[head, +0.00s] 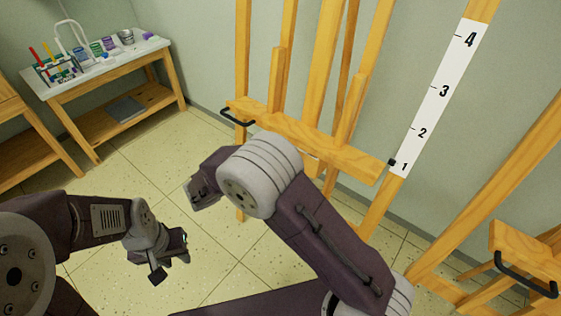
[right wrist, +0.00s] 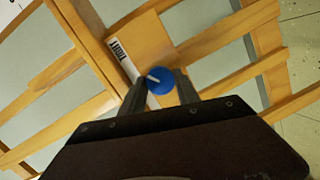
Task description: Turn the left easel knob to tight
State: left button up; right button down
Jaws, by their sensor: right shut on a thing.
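In the right wrist view a round blue knob (right wrist: 161,83) with a white pointer line sits on the wooden easel. The pointer is turned up and left in that view, toward a white label (right wrist: 122,58) with dark lettering that seems to read TIGHT. My right gripper (right wrist: 160,88) has its two dark fingers on either side of the knob, shut on it. In the head view neither the knob nor the right fingers show; my right arm is in front. My left gripper (head: 171,257) is open and empty above the floor, away from the easels.
A wooden easel (head: 300,132) with a black handle stands ahead; a numbered scale strip (head: 437,100) is at its right. Another easel part (head: 520,250) is at the lower right. A side table (head: 140,52) with art supplies stands at the back left. Tiled floor lies between.

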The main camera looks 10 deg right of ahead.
pick_arm(q)
jog(key=shift+f, duration=0.3)
pick_arm(e)
jog(key=shift+m, duration=0.4)
jog(key=c, duration=0.9)
grip_release()
